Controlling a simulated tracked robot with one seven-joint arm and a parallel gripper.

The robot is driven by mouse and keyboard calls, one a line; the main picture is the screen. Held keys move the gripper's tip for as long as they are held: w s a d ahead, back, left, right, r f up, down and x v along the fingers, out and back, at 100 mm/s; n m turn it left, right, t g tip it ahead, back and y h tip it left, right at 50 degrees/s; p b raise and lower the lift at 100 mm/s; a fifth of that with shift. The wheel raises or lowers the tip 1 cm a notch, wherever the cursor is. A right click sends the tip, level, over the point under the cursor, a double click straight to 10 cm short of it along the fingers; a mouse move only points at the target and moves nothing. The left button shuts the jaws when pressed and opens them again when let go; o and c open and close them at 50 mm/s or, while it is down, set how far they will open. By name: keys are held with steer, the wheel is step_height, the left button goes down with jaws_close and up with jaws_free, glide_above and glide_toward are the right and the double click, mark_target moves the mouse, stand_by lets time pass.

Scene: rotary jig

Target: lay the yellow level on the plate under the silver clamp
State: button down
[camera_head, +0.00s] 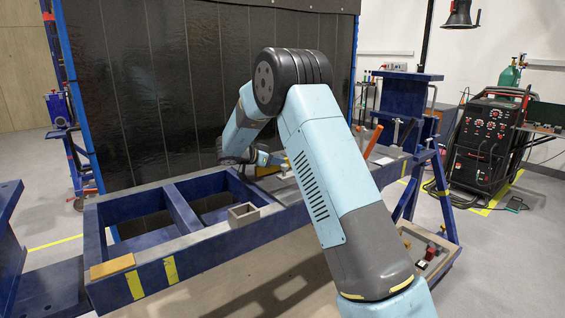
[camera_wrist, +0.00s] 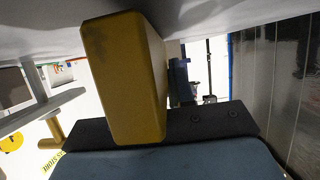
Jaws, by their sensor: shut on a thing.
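The yellow level (camera_wrist: 125,80) fills the middle of the wrist view as a thick upright block, in front of my gripper's dark crossbar. My gripper is shut on it; the fingertips are not clear in that view. In the head view my gripper (camera_head: 262,158) is small at the far side of the blue frame, partly behind my own arm. A small yellow piece (camera_head: 267,171) shows just below it, apparently the level. A small pale metal piece (camera_head: 285,171) beside it may be the silver clamp; I cannot tell. The plate is not clearly visible.
The blue frame (camera_head: 175,252) has open bays. A square tube piece (camera_head: 243,214) and a tan block (camera_head: 112,266) lie on its near rail. An orange-handled thing (camera_head: 373,141) stands at its right. A dark curtain (camera_head: 150,90) hangs behind.

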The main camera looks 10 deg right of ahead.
steer(key=shift+f, duration=0.2)
steer(key=c, duration=1)
jaws_free()
steer(key=shift+o, duration=0.2)
